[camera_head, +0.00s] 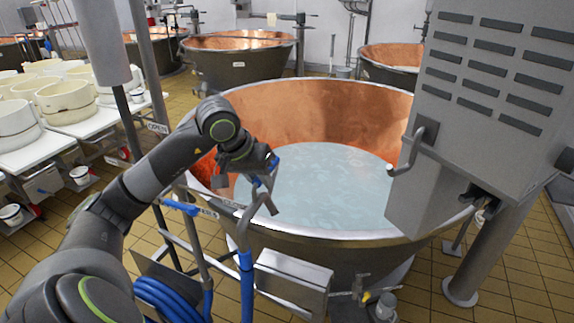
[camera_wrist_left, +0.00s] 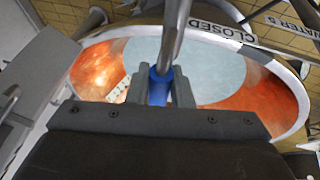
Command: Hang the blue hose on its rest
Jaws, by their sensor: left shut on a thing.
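My left gripper (camera_head: 262,188) is over the near left rim of the big copper vat. In the left wrist view its two fingers (camera_wrist_left: 160,84) are shut on the blue hose (camera_wrist_left: 159,88), at a blue part with a bare metal pipe running up from it. In the head view the blue hose (camera_head: 246,285) also hangs below the gripper, outside the vat, and several blue loops (camera_head: 168,299) lie at the lower left. A metal stand with a blue piece (camera_head: 181,207) is left of the gripper. I cannot tell which part is the rest. My right gripper is out of view.
The copper vat (camera_head: 310,105) holds pale liquid. A grey vented cabinet (camera_head: 480,95) with a handle overhangs its right side. A metal box (camera_head: 292,281) is on the vat's near side. White tables with tubs (camera_head: 67,102) stand at left. Tiled floor shows at lower right.

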